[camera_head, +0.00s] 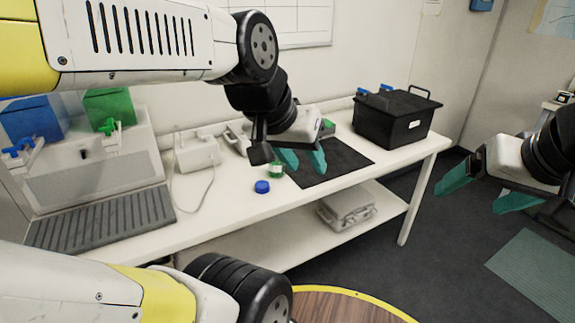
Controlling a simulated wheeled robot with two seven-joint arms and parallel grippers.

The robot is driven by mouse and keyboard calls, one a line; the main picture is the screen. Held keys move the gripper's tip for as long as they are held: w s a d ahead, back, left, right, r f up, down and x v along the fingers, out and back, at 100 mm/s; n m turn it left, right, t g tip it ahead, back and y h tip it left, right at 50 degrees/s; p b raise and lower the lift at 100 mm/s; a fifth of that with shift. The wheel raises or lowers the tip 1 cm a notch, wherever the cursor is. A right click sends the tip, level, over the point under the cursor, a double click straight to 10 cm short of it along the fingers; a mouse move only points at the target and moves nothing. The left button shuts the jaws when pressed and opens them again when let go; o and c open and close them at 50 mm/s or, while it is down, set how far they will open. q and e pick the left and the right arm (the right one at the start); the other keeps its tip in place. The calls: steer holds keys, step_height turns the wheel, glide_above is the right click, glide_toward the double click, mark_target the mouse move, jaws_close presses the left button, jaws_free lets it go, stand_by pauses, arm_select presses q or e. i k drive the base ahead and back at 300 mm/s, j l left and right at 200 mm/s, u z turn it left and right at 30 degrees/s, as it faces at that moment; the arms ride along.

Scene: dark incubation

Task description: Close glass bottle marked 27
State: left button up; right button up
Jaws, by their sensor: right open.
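A small glass bottle with green on it (276,171) stands on the white bench at the left edge of the dark mat; its upper part is partly hidden by my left gripper, and no number is readable. A blue cap (262,187) lies on the bench just in front of it. My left gripper (306,172) is over the mat, right of the bottle, with its teal fingers apart and nothing visible between them. My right gripper (467,202) is open and empty, off the bench's right end.
A dark mat (342,160) lies on the bench (225,202). A black lidded box (393,119) stands at the back right. White devices (197,152) and a grey ribbed tray (105,220) are left. A grey case (345,208) sits on the lower shelf.

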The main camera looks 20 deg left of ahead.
mark_target(276, 169)
steer(key=i+j+u, duration=0.1)
steer(key=u, duration=0.25)
steer(key=i+u, duration=0.2)
steer(key=u, duration=0.15)
steer(key=i+j+u, duration=0.1)
steer(key=u, duration=0.25)
